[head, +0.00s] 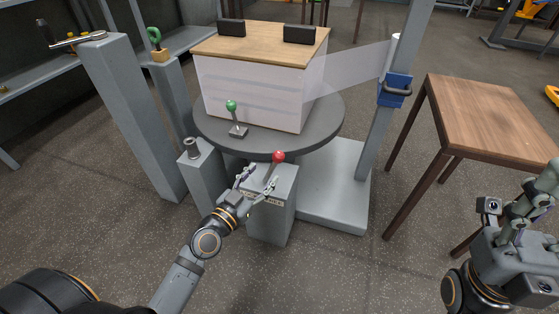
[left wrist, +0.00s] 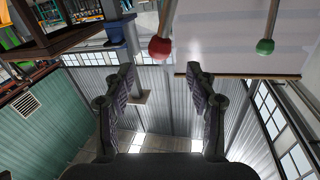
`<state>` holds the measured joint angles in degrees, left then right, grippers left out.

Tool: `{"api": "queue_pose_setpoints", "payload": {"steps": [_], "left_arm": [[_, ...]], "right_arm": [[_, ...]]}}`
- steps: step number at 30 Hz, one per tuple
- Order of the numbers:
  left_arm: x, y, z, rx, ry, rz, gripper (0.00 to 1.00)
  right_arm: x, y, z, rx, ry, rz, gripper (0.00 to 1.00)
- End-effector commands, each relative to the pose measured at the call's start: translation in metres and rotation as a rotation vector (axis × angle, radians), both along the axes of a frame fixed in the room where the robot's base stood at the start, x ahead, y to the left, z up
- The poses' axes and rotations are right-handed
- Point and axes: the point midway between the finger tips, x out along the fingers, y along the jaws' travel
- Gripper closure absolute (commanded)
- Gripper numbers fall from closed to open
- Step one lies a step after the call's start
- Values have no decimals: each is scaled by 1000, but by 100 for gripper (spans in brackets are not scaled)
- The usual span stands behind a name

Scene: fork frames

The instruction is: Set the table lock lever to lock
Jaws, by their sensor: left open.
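A lever with a red ball knob (head: 278,157) rises from the top of a grey pedestal box (head: 271,222), leaning slightly right. The box front has a small label, partly covered by my gripper and too small to read. My left gripper (head: 258,179) is open and empty, just in front of the red lever, its fingers pointing toward it. In the left wrist view the red knob (left wrist: 160,48) shows beyond the open fingers (left wrist: 165,85), apart from them. My right gripper (head: 540,195) is at the right edge, away from the lever; its finger opening is unclear.
A round grey turntable (head: 325,122) behind carries a wood-topped white box (head: 250,92) and a green-knobbed lever (head: 232,106), whose knob also shows in the wrist view (left wrist: 265,47). A short post (head: 200,180) stands left. A blue-bracketed column (head: 392,95) and wooden table (head: 490,115) stand right.

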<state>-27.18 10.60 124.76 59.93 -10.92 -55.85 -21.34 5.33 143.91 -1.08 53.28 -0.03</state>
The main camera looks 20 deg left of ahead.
Motion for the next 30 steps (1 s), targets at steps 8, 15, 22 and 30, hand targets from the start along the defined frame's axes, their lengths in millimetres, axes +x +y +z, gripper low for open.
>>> {"api": "queue_pose_setpoints", "payload": {"steps": [8, 15, 22, 30], "left_arm": [[58, -15, 2, -3, -1, 1, 43], [86, -23, 0, -3, 1, -1, 43], [89, -23, 0, 0, 2, -1, 43], [88, -23, 0, -1, 3, -1, 70]], "right_arm": [[1, 0, 5, 0, 2, 3, 48], [1, 0, 4, 0, 2, 4, 48], [1, 0, 4, 0, 2, 4, 48], [1, 0, 4, 0, 2, 4, 48]]}}
